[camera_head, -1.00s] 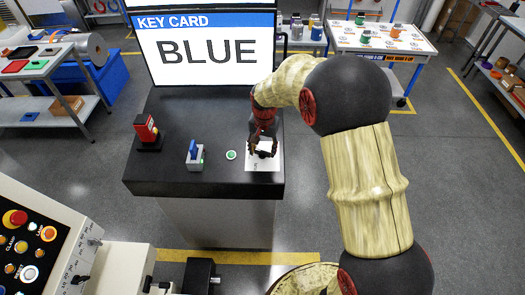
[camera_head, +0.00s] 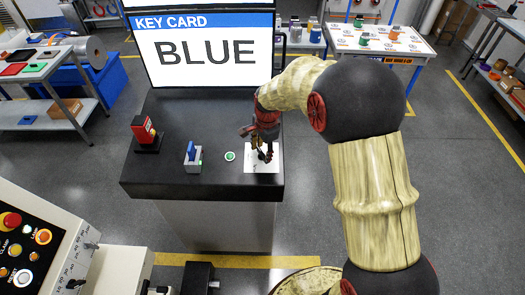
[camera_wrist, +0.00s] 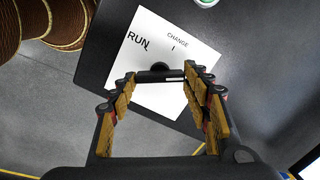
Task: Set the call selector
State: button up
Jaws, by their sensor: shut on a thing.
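The call selector is a black knob (camera_wrist: 160,68) on a white plate (camera_wrist: 152,22) marked RUN and CHANGE. In the head view the plate (camera_head: 251,164) lies at the right end of the dark console top, and my gripper (camera_head: 264,152) is down over it, hiding the knob. In the wrist view my gripper (camera_wrist: 160,82) has its fingers on both sides of the knob's dark bar and is shut on it. The word RUN is at the left and CHANGE at the upper middle. Which mark the knob points to is unclear.
A screen (camera_head: 205,55) behind the console reads KEY CARD BLUE. On the console (camera_head: 200,188) stand a red device (camera_head: 143,130), a grey holder with a blue piece (camera_head: 192,156) and a green button (camera_head: 230,156). A control panel (camera_head: 40,235) is at the lower left.

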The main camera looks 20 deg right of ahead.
dwell(0.4)
jog(key=o, duration=1.1)
jog(key=shift+o, duration=0.3)
notch_tip(320, 180, up, 12)
jog(key=s, duration=0.1)
jog(key=shift+s+d, duration=0.15)
jog(key=shift+s, duration=0.15)
jog(key=shift+f, duration=0.1)
